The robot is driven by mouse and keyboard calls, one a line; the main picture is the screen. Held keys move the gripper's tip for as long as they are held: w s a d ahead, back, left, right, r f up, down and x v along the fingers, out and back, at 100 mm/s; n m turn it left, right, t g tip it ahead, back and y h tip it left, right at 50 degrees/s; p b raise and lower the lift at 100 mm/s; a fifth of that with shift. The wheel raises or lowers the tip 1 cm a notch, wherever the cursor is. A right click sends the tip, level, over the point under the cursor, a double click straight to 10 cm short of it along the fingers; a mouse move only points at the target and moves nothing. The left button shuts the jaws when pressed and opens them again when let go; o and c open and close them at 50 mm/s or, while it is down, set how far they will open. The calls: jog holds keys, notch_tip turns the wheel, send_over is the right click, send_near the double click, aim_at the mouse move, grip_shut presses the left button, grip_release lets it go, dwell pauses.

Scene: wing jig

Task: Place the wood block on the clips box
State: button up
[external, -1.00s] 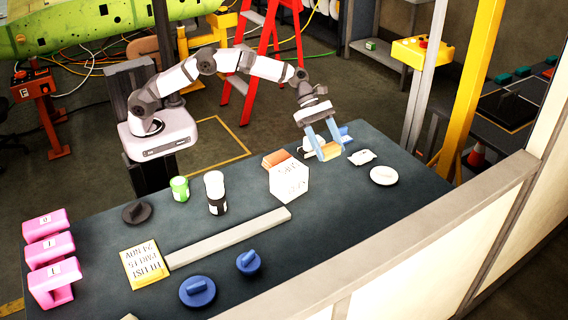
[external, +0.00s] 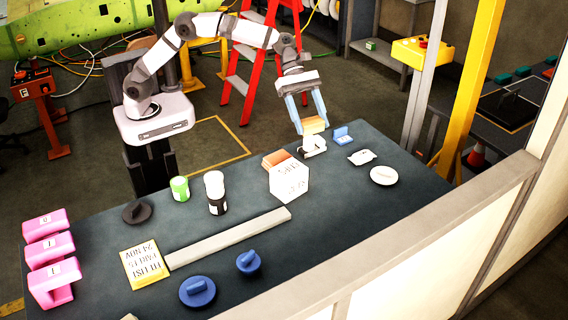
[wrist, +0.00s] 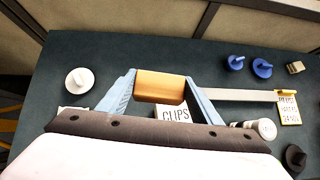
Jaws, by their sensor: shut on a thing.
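The wood block (external: 314,125) is a small tan block. My gripper (external: 312,123) is shut on it and holds it above the far right part of the table, clear of the surface. In the wrist view the block (wrist: 160,87) lies crosswise between the two blue-grey fingers. The clips box (external: 289,182) is white with dark lettering. It stands on the table, nearer the external camera and left of my gripper. In the wrist view the clips box (wrist: 173,113) shows beyond the block, its label partly readable and its lower part hidden by my gripper.
An orange-brown piece (external: 275,159) sits against the clips box. A small white item (external: 313,149) is below my gripper, with a blue piece (external: 343,136) beside it. A white round lid (external: 383,175) is to the right. Cans (external: 215,195) and a long grey bar (external: 230,238) lie left.

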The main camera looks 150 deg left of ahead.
jog(key=s+d+f+m+h, duration=0.2)
jog(key=d+f, duration=0.1)
jog(key=d, duration=0.2)
jog(key=m+p, duration=0.2)
jog(key=p, duration=0.1)
send_near(291, 175)
jog(key=shift+g+h, duration=0.3)
jog(key=shift+w+a+x, duration=0.1)
jog(key=shift+w+x, duration=0.05)
jog(key=shift+x, duration=1)
jog(key=shift+w+a+x, duration=0.1)
jog(key=shift+a+x, duration=0.05)
jog(key=shift+x, duration=1.05)
jog(key=shift+r+n+b, duration=0.1)
jog(key=shift+n+b, duration=0.2)
jog(key=o, duration=1.1)
jog(key=shift+c, duration=0.2)
